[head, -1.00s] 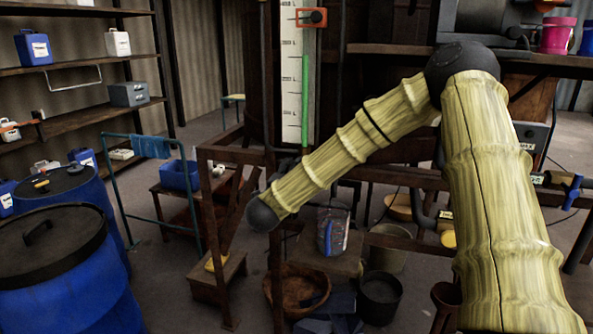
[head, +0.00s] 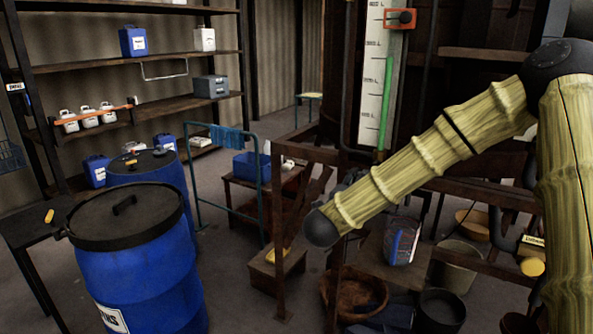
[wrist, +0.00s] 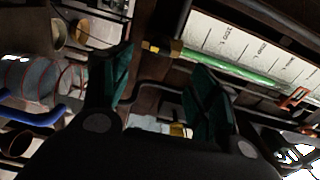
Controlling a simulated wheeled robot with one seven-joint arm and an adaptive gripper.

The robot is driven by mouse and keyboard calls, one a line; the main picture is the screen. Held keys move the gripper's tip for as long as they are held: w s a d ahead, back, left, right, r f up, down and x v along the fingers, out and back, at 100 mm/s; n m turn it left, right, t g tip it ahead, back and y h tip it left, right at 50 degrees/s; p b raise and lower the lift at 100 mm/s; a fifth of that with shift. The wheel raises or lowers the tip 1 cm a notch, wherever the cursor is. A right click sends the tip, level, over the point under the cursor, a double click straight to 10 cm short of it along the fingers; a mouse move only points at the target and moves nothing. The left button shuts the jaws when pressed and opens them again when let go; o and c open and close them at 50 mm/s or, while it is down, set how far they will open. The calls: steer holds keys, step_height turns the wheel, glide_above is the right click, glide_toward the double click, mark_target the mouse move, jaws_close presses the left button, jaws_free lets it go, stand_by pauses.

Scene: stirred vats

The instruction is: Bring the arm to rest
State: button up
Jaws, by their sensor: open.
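My arm shows in the head view as thick bamboo-like links with dark joints, bent at an elbow at the upper right. Its forearm slopes down to the left and ends in a dark round joint. Nothing is between the fingertips, and the background shows through the gap.
A blue drum (head: 140,265) with a black lid stands at the front left, another (head: 170,180) behind it. Shelves (head: 140,57) hold jugs. A level gauge (head: 378,85) stands on the vat behind my arm. A wooden basket (head: 355,292) and a dark bucket (head: 440,310) sit below it.

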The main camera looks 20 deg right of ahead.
steer(key=shift+f, duration=0.1)
steer(key=s+a+f+n+y, duration=0.1)
steer(key=a+f+n+y, duration=0.2)
steer(key=f, duration=0.4)
steer(key=s+a+f+n+t+y, duration=0.1)
steer(key=a+f+n+y, duration=0.2)
steer(key=f, duration=0.4)
steer(key=s+a+f+n+y, duration=0.1)
steer(key=a+f+n, duration=0.3)
steer(key=f+n, duration=0.15)
steer(key=s+a+f+n+g+y, duration=0.25)
steer(key=s+f, duration=0.25)
steer(key=f, duration=0.3)
steer(key=s+a+f+n+g+y, duration=0.1)
steer(key=s+a+f+n+y, duration=0.2)
steer(key=f, duration=0.5)
steer(key=s+a+f+n+g, duration=0.1)
steer(key=s+f+n+g, duration=0.2)
steer(key=s, duration=0.8)
steer(key=s+a+f+n+g, duration=0.1)
steer(key=s+f+n+g, duration=0.2)
steer(key=s+f, duration=0.5)
steer(key=s+a+f+n+g+y, duration=0.1)
steer(key=s+f+n+g, duration=0.2)
steer(key=s, duration=1.2)
step_height(320, 180, down, 2)
steer(key=shift+a+f+n, duration=0.2)
steer(key=shift+a+n, duration=0.05)
steer(key=shift+n, duration=0.45)
